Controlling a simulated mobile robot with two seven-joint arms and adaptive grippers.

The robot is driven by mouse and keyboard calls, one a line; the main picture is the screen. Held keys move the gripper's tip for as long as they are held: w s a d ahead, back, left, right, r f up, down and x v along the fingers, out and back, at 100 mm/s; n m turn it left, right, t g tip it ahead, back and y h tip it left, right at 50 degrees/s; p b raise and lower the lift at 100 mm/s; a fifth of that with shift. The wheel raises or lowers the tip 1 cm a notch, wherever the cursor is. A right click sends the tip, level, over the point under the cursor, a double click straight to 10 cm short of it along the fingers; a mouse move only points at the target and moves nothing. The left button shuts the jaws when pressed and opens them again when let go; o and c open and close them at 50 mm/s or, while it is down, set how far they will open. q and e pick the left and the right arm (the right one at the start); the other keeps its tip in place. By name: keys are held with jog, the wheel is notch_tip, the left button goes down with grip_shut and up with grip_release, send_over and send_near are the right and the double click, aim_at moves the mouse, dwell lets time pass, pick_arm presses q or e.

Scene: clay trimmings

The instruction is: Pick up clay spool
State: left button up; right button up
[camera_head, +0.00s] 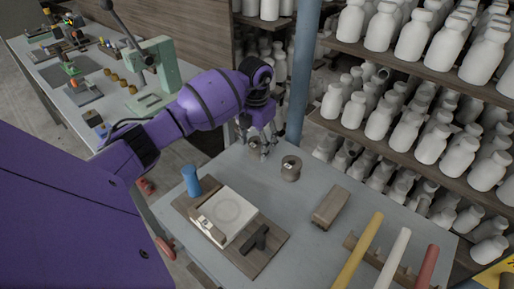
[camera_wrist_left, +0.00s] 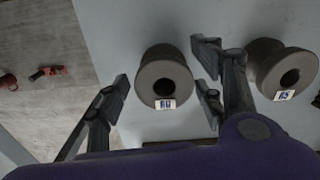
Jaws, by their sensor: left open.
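Two grey-brown clay spools stand on the grey table. One spool (camera_wrist_left: 163,72) lies between the spread fingers of my left gripper (camera_wrist_left: 162,88) in the left wrist view, with clear gaps on both sides. It has a small white label with dark marks on its rim. The other spool (camera_wrist_left: 285,68) stands just outside the right-hand fingers, with a similar label, and shows in the head view (camera_head: 291,168) to the right of my left gripper (camera_head: 262,150). In the head view the first spool is mostly hidden by the fingers. My left gripper is open and points down. My right gripper is not seen.
A wooden board with a white slab (camera_head: 228,216) and a blue cylinder (camera_head: 191,181) are in front. A brown block (camera_head: 331,207) and coloured rods (camera_head: 358,250) lie to the right. A blue post (camera_head: 302,85) and bottle shelves stand behind.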

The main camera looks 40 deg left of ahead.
pick_arm(q)
jog(key=shift+c, duration=0.2)
jog(key=c, duration=1.3)
jog(key=shift+c, duration=0.2)
jog(key=shift+r, duration=0.1)
